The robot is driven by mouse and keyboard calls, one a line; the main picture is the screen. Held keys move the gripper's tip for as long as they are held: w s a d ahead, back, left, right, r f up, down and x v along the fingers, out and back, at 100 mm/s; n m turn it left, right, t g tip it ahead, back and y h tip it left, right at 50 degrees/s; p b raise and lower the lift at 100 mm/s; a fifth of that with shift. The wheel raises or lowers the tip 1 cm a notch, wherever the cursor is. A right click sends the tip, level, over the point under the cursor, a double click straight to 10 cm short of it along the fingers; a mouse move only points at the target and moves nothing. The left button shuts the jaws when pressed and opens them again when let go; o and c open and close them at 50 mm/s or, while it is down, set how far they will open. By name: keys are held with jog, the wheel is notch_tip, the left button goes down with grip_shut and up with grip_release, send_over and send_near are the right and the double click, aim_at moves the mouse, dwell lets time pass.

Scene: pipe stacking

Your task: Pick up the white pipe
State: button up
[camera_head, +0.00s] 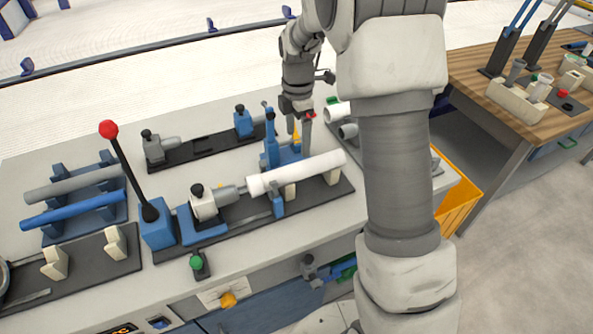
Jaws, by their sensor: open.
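The white pipe (303,171) lies at a slant on light supports of a dark fixture plate (245,217) near the front of the workbench. Its left end meets a grey cylindrical part of the fixture. My gripper (299,139) is open, with its fingers pointing down, just behind the pipe and above its middle in the picture. One finger hangs close to the pipe's far side. I cannot tell whether it touches. Nothing shows between the fingers except fixture parts behind them. My arm covers the area right of the pipe.
A lever with a red knob (107,129) stands left of the pipe. A grey pipe (72,184) and a blue pipe (72,210) lie on a blue rack. Another dark fixture (195,152) sits behind. A wooden table (500,60) stands at the right, an orange bin (457,200) below.

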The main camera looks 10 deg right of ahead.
aim_at(298, 165)
notch_tip(298, 165, down, 11)
jog(key=shift+d+f, duration=0.1)
jog(key=shift+d, duration=0.05)
dwell(0.4)
grip_shut()
dwell(0.4)
